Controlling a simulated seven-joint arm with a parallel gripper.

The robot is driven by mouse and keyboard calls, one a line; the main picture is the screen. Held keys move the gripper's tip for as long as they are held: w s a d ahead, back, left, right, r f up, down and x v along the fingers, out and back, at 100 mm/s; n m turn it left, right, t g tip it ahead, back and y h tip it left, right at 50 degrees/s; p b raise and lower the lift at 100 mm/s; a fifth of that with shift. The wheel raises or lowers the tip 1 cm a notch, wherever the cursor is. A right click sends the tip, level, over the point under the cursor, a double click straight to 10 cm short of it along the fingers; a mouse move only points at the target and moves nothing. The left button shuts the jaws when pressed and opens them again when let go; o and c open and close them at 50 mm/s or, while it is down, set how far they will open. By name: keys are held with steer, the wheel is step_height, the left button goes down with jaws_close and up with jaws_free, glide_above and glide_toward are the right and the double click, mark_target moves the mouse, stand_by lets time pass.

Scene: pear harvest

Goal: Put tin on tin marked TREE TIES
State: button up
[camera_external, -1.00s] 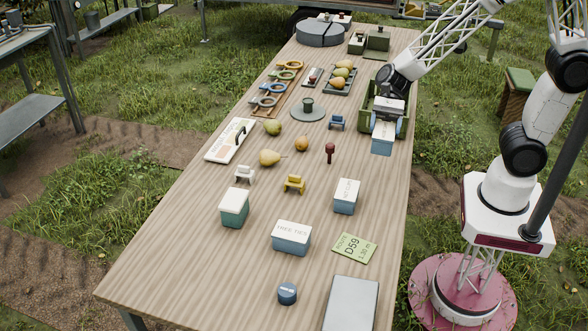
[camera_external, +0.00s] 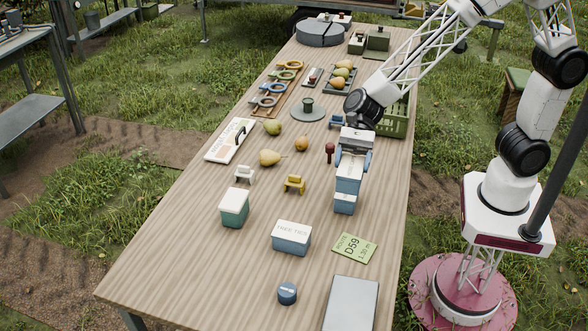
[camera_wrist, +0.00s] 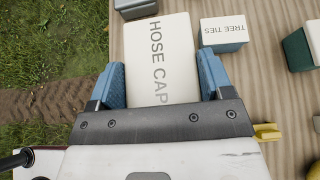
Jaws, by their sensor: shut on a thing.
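My gripper (camera_external: 353,162) is shut on a blue tin with a white lid (camera_external: 348,181), held above the table. In the wrist view the held tin (camera_wrist: 160,45), its lid reading HOSE CAP with the end hidden, sits between the blue fingers of my gripper (camera_wrist: 161,68). The tin marked TREE TIES (camera_external: 291,238), blue with a white lid, stands on the table, ahead and left of my gripper; it also shows in the wrist view (camera_wrist: 223,35).
A green tin with a white lid (camera_external: 234,208) stands left of the TREE TIES tin. A yellow stand (camera_external: 294,184) and pears lie beyond.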

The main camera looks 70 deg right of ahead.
mark_target(350, 166)
steer(key=x, duration=0.3)
steer(key=shift+w+a+r, duration=0.1)
steer(key=shift+a+r, duration=0.15)
steer(key=shift+a, duration=0.15)
steer(key=shift+f, duration=2.05)
steer(key=w+a+f, duration=0.1)
steer(key=w+a, duration=0.7)
steer(key=w, duration=0.4)
steer(key=shift+w+a+f, duration=0.2)
steer(key=shift+w+f, duration=0.05)
steer(key=shift+w+a+f, duration=0.1)
steer(key=shift+w+f, duration=0.1)
steer(key=shift+f, duration=0.7)
steer(key=shift+w+a+f, duration=0.15)
steer(key=shift+f, duration=0.7)
steer(key=shift+f, duration=0.15)
